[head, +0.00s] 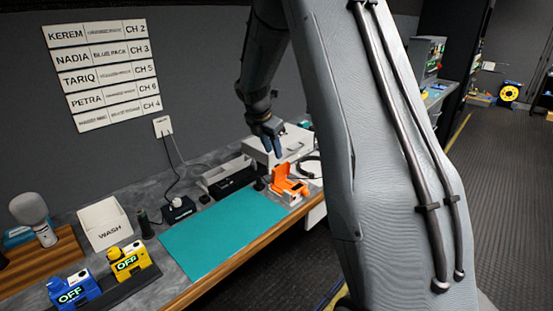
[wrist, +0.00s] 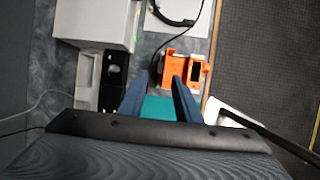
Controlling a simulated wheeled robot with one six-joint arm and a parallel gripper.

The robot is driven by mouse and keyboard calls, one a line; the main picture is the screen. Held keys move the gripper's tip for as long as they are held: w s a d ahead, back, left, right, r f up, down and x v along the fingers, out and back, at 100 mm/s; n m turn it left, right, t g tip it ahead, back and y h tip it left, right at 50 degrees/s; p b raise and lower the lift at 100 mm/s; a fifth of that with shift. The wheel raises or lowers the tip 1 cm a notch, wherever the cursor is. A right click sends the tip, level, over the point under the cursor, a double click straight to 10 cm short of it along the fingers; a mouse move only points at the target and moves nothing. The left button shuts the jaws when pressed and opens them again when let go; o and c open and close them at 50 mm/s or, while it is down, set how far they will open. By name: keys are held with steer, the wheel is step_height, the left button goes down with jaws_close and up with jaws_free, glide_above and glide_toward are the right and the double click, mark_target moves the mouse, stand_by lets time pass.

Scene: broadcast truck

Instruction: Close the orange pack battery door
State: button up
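The orange pack (head: 290,190) stands on the bench just past the far right corner of the teal mat. Its orange door (head: 280,172) looks raised, standing up at the pack's back left. In the wrist view the orange pack (wrist: 184,58) lies beyond my fingertips, with a dark opening on its right part. My gripper (head: 271,150) is above the bench, up and to the left of the pack. The right fingertip overlaps the pack in that picture; contact cannot be told.
The teal mat (head: 222,233) is bare. Blue (head: 72,291) and yellow (head: 128,262) packs reading OFF stand at front left.

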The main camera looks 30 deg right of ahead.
mark_target(278, 165)
steer(key=shift+p+x, duration=0.8)
steer(key=shift+x, duration=2.3)
